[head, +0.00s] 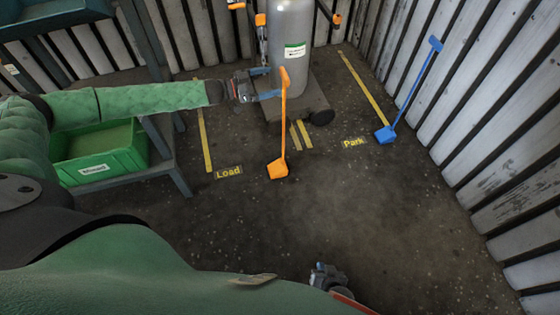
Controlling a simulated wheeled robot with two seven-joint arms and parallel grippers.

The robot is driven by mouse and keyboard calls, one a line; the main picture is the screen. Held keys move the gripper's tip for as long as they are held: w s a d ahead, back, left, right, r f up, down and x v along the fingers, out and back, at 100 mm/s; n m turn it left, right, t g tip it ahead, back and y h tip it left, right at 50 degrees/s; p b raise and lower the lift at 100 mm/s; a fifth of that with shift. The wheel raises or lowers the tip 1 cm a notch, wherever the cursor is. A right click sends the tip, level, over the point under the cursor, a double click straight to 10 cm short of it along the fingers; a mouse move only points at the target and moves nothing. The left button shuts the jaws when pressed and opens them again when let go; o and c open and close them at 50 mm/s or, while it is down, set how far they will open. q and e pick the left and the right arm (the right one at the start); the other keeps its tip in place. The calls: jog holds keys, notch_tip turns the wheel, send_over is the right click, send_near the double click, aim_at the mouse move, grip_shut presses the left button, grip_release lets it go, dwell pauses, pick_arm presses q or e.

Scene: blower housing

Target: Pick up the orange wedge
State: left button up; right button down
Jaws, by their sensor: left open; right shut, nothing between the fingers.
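The orange wedge (278,169) rests on the floor just right of the "Load" marking, with its long thin orange handle standing up to a flat top. My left gripper (274,84) is open. Its two fingers point right at the upper part of the handle, close to it. I cannot tell whether the handle is between the fingertips or in front of them. My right gripper (322,270) is low in the view, over the bare floor, shut and empty, well apart from the wedge.
A grey cylinder (292,25) stands on a wheeled base behind the handle. A blue wedge (385,135) with a long handle stands by the right corrugated wall (470,90). A green bin (103,168) sits on a shelf at left. The floor at front right is clear.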

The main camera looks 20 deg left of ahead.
aim_at(282, 77)
pick_arm(q)
jog(key=shift+x, duration=3.45)
jog(key=shift+w, duration=0.1)
jog(key=c, duration=2.1)
jog(key=shift+r, duration=0.1)
jog(key=shift+r, duration=0.1)
